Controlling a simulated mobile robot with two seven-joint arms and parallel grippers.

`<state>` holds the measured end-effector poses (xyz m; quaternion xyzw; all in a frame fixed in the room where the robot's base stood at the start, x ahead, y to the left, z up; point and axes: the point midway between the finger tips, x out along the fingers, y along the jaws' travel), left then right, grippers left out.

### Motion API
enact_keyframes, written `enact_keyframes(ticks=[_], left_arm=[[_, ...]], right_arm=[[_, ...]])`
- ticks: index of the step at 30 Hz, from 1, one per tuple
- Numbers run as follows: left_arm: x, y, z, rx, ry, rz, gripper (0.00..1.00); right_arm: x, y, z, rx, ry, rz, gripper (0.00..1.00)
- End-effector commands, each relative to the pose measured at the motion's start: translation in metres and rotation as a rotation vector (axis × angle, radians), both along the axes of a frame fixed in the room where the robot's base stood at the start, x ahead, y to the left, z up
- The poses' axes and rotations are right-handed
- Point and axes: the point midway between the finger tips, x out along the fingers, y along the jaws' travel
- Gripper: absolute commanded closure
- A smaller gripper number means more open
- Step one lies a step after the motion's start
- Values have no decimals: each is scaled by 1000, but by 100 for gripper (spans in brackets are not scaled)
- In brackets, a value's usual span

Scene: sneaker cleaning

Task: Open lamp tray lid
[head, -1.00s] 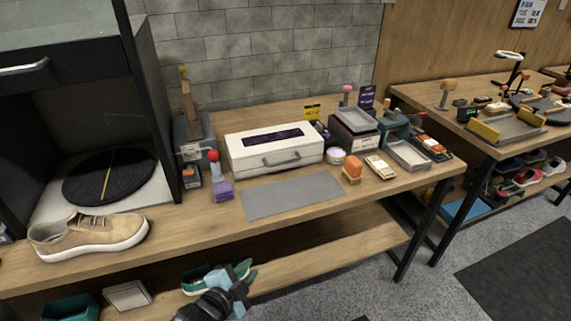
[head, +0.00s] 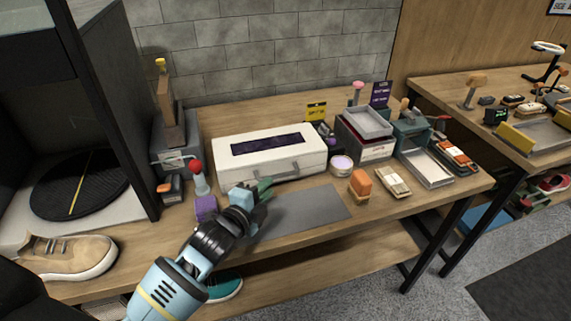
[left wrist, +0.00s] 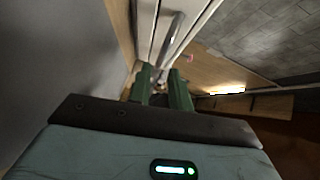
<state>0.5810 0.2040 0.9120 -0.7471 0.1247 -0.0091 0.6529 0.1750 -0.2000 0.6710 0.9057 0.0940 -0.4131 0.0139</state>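The lamp tray is a white box (head: 225,152) with a dark purple window (head: 268,144) in its lid. It stands shut at the back of the workbench. A grey handle (head: 285,173) is on its front, and it also shows in the left wrist view (left wrist: 171,38). My left gripper (head: 264,187) is just in front of the box, left of and below the handle, apart from it. In the left wrist view its green fingers (left wrist: 166,88) are spread with nothing between them. My right gripper is out of view.
A grey mat (head: 305,212) lies in front of the box. A round jar (head: 341,165) and an orange brush (head: 360,183) are to the right. A beige sneaker (head: 62,256) lies at left.

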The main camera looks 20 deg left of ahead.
Motion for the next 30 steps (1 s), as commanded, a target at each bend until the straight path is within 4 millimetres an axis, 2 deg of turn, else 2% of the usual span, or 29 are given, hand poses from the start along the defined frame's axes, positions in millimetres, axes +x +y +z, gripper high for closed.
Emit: enact_keyframes(ticks=[8,12,21,30], left_arm=[[3,-1,-2,-2,2,0,80],[17,-4,-3,-3,2,0,80],[57,-12,-10,-3,2,0,80],[75,-16,-12,-2,1,0,80]], right_arm=[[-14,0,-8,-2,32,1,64],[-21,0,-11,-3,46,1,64],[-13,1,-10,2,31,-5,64],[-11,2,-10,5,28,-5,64]])
